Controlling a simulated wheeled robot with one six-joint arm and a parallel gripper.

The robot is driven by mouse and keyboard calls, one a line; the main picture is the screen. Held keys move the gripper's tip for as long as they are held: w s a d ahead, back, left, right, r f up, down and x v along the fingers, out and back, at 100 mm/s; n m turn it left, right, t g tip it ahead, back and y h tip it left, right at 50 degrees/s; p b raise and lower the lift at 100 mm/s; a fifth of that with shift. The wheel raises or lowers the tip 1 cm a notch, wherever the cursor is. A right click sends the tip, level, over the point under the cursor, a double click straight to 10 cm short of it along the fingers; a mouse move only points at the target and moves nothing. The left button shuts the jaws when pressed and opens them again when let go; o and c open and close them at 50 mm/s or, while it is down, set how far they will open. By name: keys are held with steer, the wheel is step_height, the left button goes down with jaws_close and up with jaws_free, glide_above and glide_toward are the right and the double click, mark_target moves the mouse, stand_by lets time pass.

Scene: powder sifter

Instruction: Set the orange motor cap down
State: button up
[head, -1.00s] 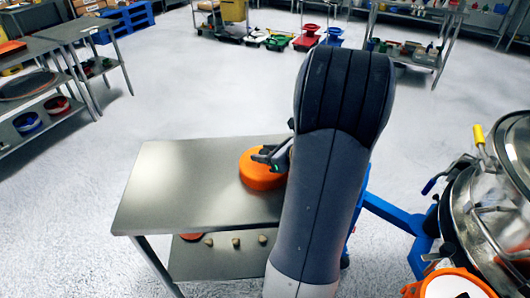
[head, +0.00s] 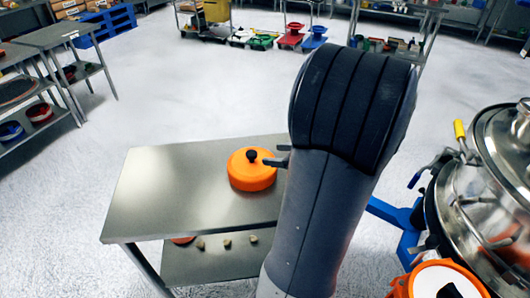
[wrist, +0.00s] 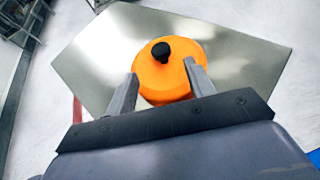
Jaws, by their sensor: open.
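The orange motor cap (head: 251,176) with a black knob on top rests upright on the steel table (head: 160,200), towards its right side. It also shows in the wrist view (wrist: 168,81), ahead of my gripper (wrist: 160,83). In the wrist view the two fingers are apart with the cap's near edge close between their tips, and the black knob stands free beyond them. In the head view a fingertip of my gripper (head: 277,161) shows just right of the cap. My arm hides the rest of the gripper and the table's right end.
A lower shelf (head: 195,262) under the table holds several small pieces. The sifter (head: 490,180), with clamps and a blue frame, stands at the right. The table's left half is bare. Another table with shelves (head: 50,45) stands at the far left.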

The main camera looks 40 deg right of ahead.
steer(key=shift+v, duration=1.1)
